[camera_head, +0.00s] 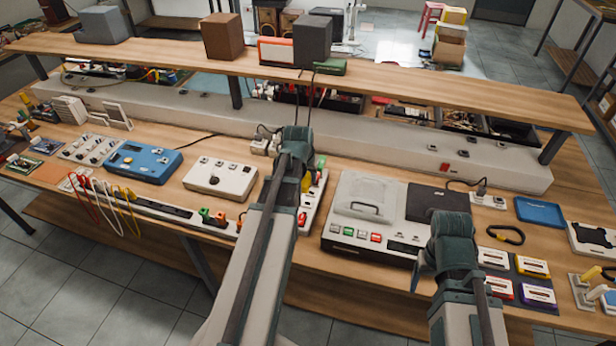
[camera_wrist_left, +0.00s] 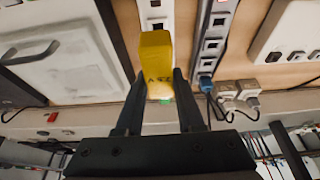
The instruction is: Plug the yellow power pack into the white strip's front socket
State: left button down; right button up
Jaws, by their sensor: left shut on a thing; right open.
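The yellow power pack (camera_wrist_left: 157,62) is a small upright block with dark lettering. My left gripper (camera_head: 297,148) is shut on it, with one finger on each side in the left wrist view. In the head view only a bit of yellow (camera_head: 306,184) shows beside my left wrist. A white strip (camera_wrist_left: 156,12) with sockets lies behind the pack in the left wrist view; the pack covers part of it, and I cannot tell whether they touch. My right gripper (camera_head: 440,262) is open above the bench's front right, its fingers mostly hidden by the wrist.
A second socket strip (camera_wrist_left: 214,32) with a blue plug (camera_wrist_left: 206,84) runs alongside. A white deck (camera_head: 366,205) with coloured buttons stands right of my left arm, and a cream box (camera_head: 220,180) stands left. A raised shelf (camera_head: 380,82) crosses the back. Colourful cassettes (camera_head: 536,295) lie at right.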

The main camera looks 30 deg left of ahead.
aim_at(303, 185)
pick_arm(q)
jog(key=shift+f+b, duration=3.75)
jog(key=shift+f, duration=0.1)
jog(key=shift+s, duration=0.15)
jog(key=shift+f+b, duration=1)
dwell(0.8)
jog(key=shift+c, duration=2.2)
grip_release()
jog(key=p+v, duration=1.3)
jog(key=v, duration=0.1)
